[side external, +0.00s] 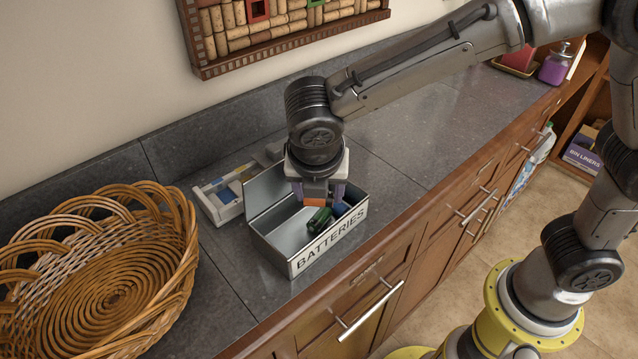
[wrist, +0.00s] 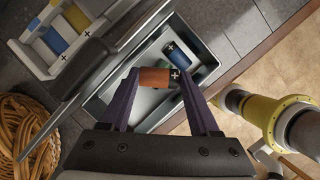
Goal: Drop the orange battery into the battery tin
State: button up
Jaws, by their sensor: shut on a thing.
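My gripper (side external: 318,196) is shut on the orange battery (side external: 315,202), which lies crosswise between the two purple fingers. In the wrist view the battery (wrist: 155,78) shows a black end with a plus mark. The battery tin (side external: 268,236) is an open metal box labelled BATTERIES, with its lid raised at the back. The gripper and the battery are over the tin's opening, near its far right part. A green battery (side external: 319,220) and a blue one (side external: 340,209) lie inside the tin. I cannot tell the exact height of the orange battery above them.
A wicker basket (side external: 190,245) stands at the left on the grey counter. The counter (side external: 390,150) to the right of the tin is clear. A corkboard hangs on the wall.

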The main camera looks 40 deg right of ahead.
jog(key=o, duration=1.5)
jog(key=shift+c, duration=0.2)
jog(key=shift+r, duration=0.1)
jog(key=v, duration=1.3)
jog(key=shift+r, duration=0.35)
jog(key=shift+s+a, duration=0.1)
